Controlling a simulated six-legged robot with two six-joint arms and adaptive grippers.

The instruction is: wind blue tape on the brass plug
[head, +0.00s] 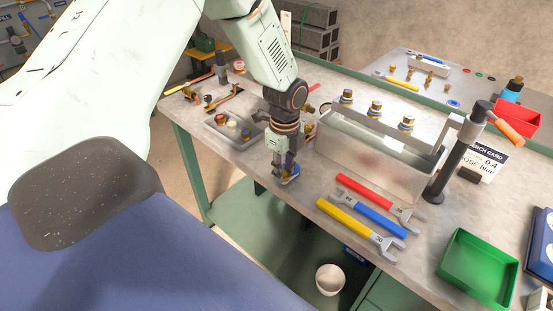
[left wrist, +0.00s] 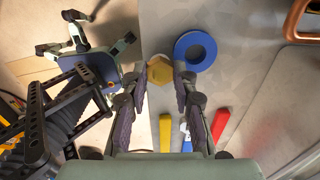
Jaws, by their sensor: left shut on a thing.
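The brass plug (left wrist: 160,69) is a small hexagonal piece between the fingertips of my left gripper (left wrist: 161,76) in the left wrist view. The fingers are shut on it. The blue tape (left wrist: 195,51) is a ring-shaped roll lying flat on the bench, just right of the plug. In the head view my left gripper (head: 287,176) points down at the bench's front edge, left of the wrenches. The tape (head: 295,169) shows there as a small blue patch beside the fingertips, partly hidden. My right gripper is not seen.
A metal tank (head: 350,163) with several brass fittings on top stands right of my gripper. Red (head: 366,194), blue (head: 371,216) and yellow (head: 350,225) wrenches lie in front. A grey tray (head: 232,130) is behind left; a green tray (head: 477,270) is at right.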

